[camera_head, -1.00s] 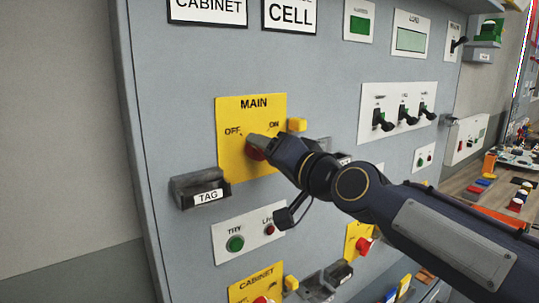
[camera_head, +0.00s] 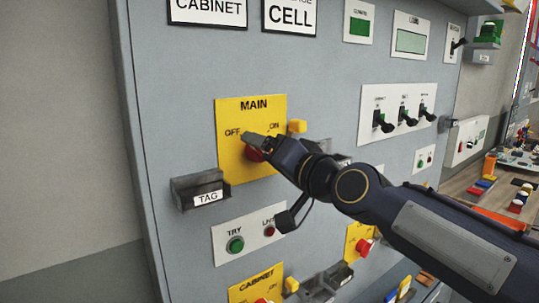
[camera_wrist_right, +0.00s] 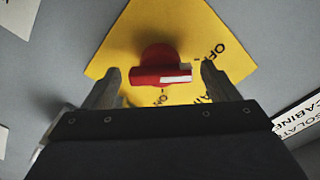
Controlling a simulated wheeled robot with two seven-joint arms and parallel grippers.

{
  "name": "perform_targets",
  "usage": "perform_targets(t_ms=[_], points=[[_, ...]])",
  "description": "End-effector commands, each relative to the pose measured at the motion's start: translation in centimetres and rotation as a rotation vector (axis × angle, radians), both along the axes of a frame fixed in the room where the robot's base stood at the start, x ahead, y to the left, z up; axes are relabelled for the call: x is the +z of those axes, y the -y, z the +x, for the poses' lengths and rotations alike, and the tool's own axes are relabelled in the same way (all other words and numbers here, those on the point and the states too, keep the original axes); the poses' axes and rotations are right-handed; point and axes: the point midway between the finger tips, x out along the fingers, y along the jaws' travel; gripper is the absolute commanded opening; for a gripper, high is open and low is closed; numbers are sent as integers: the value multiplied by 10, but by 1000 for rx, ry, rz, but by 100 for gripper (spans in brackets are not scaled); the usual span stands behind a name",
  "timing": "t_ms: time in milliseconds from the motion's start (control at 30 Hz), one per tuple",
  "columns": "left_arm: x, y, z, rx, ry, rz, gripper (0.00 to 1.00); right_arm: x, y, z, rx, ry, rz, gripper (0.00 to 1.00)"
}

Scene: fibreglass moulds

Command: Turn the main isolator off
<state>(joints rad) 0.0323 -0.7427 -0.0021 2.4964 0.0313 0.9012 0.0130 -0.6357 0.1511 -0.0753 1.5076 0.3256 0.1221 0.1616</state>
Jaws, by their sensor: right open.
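The main isolator is a red rotary handle on a yellow MAIN plate (camera_head: 230,167) with OFF and ON labels. In the head view the red handle (camera_head: 254,156) is partly covered by my right gripper (camera_head: 256,142). In the right wrist view the handle (camera_wrist_right: 160,76) lies between the two open fingers of the right gripper (camera_wrist_right: 160,85), with a visible gap on each side. A white mark shows on the handle's right half there. Whether it lines up with OFF or ON I cannot tell. My left gripper is not in view.
A yellow tab (camera_head: 297,126) sticks out right of the plate. A dark TAG holder (camera_head: 186,190) projects at its lower left. Below are a TRY and LIVE button plate (camera_head: 222,245) and a yellow CABINET plate (camera_head: 245,291). Black switches (camera_head: 408,117) sit to the right.

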Motion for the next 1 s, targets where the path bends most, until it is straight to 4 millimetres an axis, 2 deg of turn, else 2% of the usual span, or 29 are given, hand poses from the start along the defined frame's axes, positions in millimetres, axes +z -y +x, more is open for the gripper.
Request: perform_targets(t_ms=[167, 600, 1000], points=[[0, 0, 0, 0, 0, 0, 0, 1, 3, -5, -1, 2, 1, 81], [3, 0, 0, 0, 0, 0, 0, 1, 42, -57, 0, 1, 1, 81], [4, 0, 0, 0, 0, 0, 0, 0, 46, -63, 0, 0, 0, 81]])
